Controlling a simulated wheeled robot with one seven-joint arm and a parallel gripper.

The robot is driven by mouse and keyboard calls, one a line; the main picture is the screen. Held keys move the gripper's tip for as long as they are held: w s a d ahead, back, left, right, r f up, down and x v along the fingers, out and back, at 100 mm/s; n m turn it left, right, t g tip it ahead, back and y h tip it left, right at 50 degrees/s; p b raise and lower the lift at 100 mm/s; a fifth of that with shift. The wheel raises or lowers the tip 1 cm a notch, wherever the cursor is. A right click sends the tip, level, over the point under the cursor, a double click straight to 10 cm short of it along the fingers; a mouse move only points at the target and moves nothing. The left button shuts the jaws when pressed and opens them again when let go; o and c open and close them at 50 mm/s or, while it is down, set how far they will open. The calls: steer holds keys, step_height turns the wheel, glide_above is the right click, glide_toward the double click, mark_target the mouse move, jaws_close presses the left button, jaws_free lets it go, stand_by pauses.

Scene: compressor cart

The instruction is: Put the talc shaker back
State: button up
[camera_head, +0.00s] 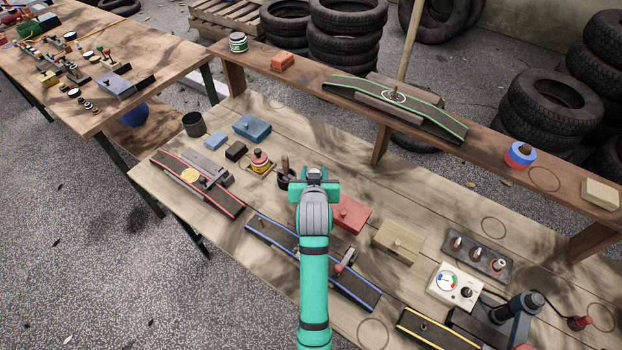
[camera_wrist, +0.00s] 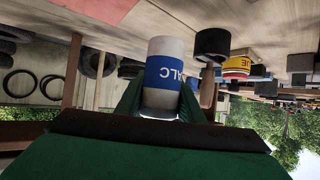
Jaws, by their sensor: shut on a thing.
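The talc shaker (camera_wrist: 165,98) is a pale cylinder with a blue label lettered in white. In the wrist view, which is upside down, it stands between the green fingers of my gripper (camera_head: 317,182), which is shut on it. The shaker is upright, its label inverted like the rest of that view. In the head view my gripper and arm hide the shaker. My gripper is over the middle of the workbench (camera_head: 170,187), short of the raised shelf (camera_head: 470,145). I cannot tell the exact gap below the shaker.
Drawn rings mark bare spots on the shelf (camera_head: 545,179) and bench (camera_head: 493,227). A black pot (camera_head: 285,179) and red-yellow tin (camera_head: 260,161) stand left of my gripper; a red box (camera_head: 351,214) is at right. The shelf holds a green can (camera_head: 238,42) and blue-red tin (camera_head: 520,154).

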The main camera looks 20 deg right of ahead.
steer(key=shift+w+a+f, duration=0.2)
steer(key=shift+w+f, duration=0.85)
steer(key=shift+f, duration=0.1)
step_height(320, 180, down, 3)
steer(key=shift+w+d+f, duration=0.1)
steer(key=shift+a, duration=0.2)
steer(key=o, duration=0.8)
steer(key=shift+d+f, duration=0.1)
steer(key=shift+d, duration=0.25)
steer(key=shift+a, duration=0.1)
steer(key=shift+s+a+r, duration=0.1)
steer(key=shift+s+r, duration=0.1)
steer(key=shift+s, duration=0.05)
steer(key=v, duration=1.1)
steer(key=shift+s+a+r, duration=0.15)
steer(key=shift+s+r, duration=0.05)
steer(key=shift+s, duration=0.1)
